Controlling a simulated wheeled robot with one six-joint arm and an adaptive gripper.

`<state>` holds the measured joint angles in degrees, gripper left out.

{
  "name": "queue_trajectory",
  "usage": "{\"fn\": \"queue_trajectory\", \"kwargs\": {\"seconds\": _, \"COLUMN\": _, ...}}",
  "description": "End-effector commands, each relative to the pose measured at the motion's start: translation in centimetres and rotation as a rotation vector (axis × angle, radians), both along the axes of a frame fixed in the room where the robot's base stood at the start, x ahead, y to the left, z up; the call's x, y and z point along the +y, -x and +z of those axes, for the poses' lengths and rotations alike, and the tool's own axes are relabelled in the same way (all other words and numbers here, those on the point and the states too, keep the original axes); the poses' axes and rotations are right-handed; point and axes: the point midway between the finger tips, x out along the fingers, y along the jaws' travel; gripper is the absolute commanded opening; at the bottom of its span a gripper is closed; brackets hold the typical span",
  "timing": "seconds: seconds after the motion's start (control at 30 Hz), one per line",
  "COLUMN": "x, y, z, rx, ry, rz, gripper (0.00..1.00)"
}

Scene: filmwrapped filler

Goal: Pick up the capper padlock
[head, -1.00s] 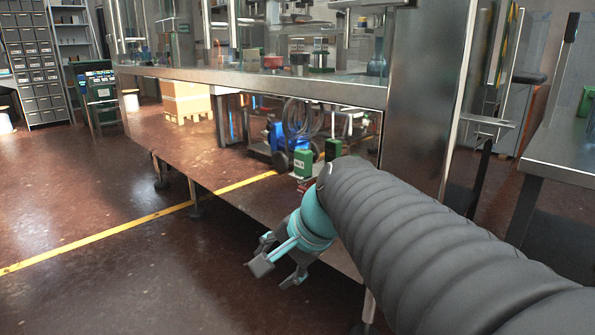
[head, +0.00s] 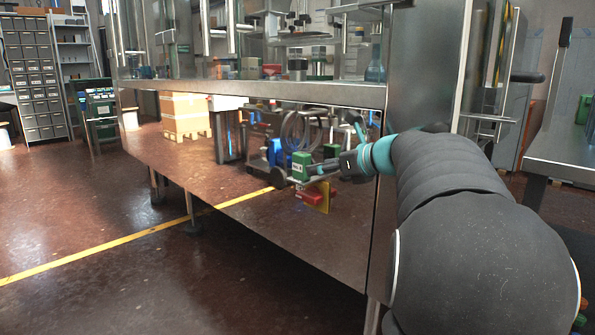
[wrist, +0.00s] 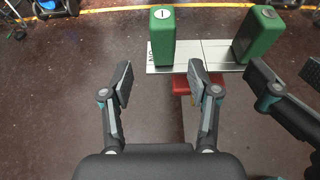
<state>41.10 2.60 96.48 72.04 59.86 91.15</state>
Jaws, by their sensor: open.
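I cannot tell for sure which thing is the capper padlock. A green block with a white label (head: 301,167) sits on a small metal ledge on the shiny machine panel. In the wrist view this green block (wrist: 162,40) stands just beyond my fingertips, roughly centred between them. A red part (head: 309,197) on a yellow plate (head: 322,194) is below it; the red part (wrist: 181,85) is partly hidden by my right finger in the wrist view. My gripper (wrist: 160,82) is open and empty, apart from the block. It shows beside the block in the head view (head: 337,166).
The mirror-like steel panel (head: 250,225) is close to my gripper. A second green block (wrist: 259,34) and more fingers at the right of the wrist view look like reflections in it. A steel bench (head: 570,150) stands at the right.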

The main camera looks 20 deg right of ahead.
Motion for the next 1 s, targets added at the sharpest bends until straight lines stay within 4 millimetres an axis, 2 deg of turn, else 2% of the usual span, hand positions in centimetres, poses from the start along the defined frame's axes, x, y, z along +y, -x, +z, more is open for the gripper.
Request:
{"fn": "queue_trajectory", "kwargs": {"seconds": 0.13, "x": 0.7, "y": -1.9, "z": -0.7, "rx": 0.0, "ry": 0.001, "rz": 0.003, "gripper": 0.6}}
{"fn": "queue_trajectory", "kwargs": {"seconds": 0.47, "x": 1.2, "y": -3.6, "z": -1.3, "rx": 0.001, "ry": 0.001, "rz": 0.001, "gripper": 0.6}}
{"fn": "queue_trajectory", "kwargs": {"seconds": 0.73, "x": 2.1, "y": -6.9, "z": -2.3, "rx": 0.0, "ry": 0.003, "rz": 0.002, "gripper": 0.6}}
{"fn": "queue_trajectory", "kwargs": {"seconds": 1.0, "x": 2.2, "y": -7.5, "z": -2.4, "rx": 0.0, "ry": 0.003, "rz": -0.001, "gripper": 0.6}}
